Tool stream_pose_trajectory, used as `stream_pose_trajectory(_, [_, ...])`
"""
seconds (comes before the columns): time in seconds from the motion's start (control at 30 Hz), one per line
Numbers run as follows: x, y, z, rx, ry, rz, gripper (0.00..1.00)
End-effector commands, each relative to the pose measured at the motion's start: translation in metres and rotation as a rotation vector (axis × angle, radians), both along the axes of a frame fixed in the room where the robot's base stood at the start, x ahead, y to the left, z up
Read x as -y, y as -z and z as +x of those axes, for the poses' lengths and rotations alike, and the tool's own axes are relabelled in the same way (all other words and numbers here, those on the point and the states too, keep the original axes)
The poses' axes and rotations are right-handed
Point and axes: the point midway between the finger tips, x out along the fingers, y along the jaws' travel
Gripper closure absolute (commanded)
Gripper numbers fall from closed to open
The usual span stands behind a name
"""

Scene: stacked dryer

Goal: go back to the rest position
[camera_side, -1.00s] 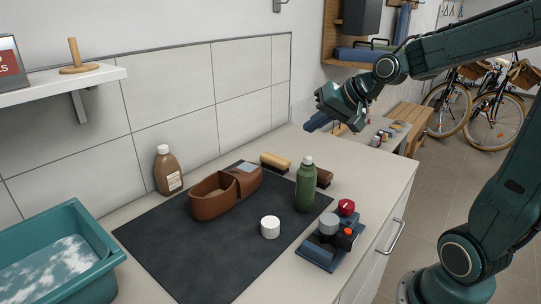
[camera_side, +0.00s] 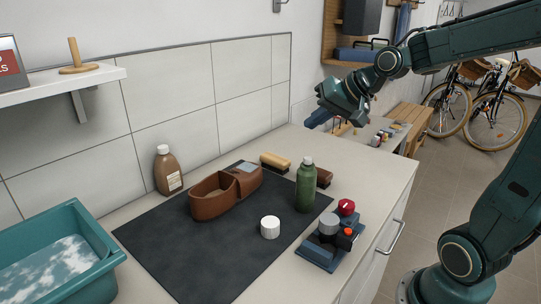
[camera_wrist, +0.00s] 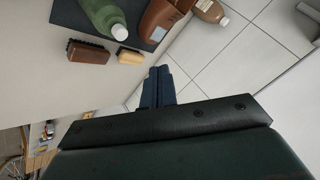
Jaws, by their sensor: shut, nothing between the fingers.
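My gripper (camera_side: 318,119) is in the air above the far right part of the counter, beyond the brushes and apart from everything. Its blue fingers are together and empty, as the wrist view also shows (camera_wrist: 158,82). My upper arm reaches in from the right edge of the side view.
A teal basin (camera_side: 95,270) stands left.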

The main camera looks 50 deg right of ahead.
Motion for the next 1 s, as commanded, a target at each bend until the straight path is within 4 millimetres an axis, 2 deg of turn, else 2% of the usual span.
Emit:
stream_pose_trajectory(0.17, [-0.022, -0.001, -0.019, -0.036, -0.071, -0.072, 1.00])
stream_pose_trajectory(0.27, [-0.038, 0.000, -0.038, -0.069, -0.134, -0.135, 1.00])
stream_pose_trajectory(0.5, [-0.071, 0.006, -0.099, -0.156, -0.306, -0.303, 1.00])
stream_pose_trajectory(0.7, [-0.084, 0.015, -0.148, -0.216, -0.434, -0.409, 1.00])
stream_pose_trajectory(0.8, [-0.086, 0.019, -0.166, -0.238, -0.475, -0.440, 1.00])
stream_pose_trajectory(1.0, [-0.086, 0.024, -0.181, -0.258, -0.515, -0.466, 1.00])
